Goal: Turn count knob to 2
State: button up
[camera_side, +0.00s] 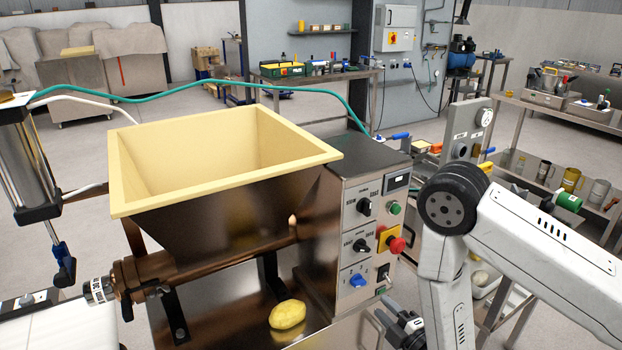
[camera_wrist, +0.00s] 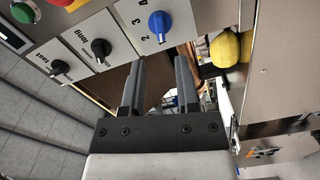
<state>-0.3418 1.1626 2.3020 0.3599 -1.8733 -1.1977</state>
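The blue count knob (camera_side: 357,280) is the lowest knob on the machine's front control panel (camera_side: 362,239). In the wrist view the blue knob (camera_wrist: 160,22) sits near the top centre, with the figures 2, 3 and 4 printed to its left. Which figure it points to is too small to tell. My gripper (camera_wrist: 161,60) has its two dark fingers apart, with nothing between them. The fingertips are below the knob in that view, not touching it. In the side view my gripper (camera_side: 398,326) is low, at the right of the panel, partly hidden.
Two black knobs (camera_side: 364,207) (camera_side: 361,245) are above the blue one. A red emergency button (camera_side: 396,244) on yellow sticks out at the panel's right. A yellow dough lump (camera_side: 287,315) lies at the machine's foot. The cream hopper (camera_side: 222,160) stands above.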

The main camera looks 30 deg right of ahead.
aim_at(361, 285)
jog(key=shift+w, duration=0.2)
jog(key=shift+w, duration=3.1)
grip_shut()
jog(key=m, duration=0.7)
grip_release()
jog(key=shift+m, duration=0.3)
jog(key=shift+s, duration=0.1)
jog(key=shift+s, duration=2.95)
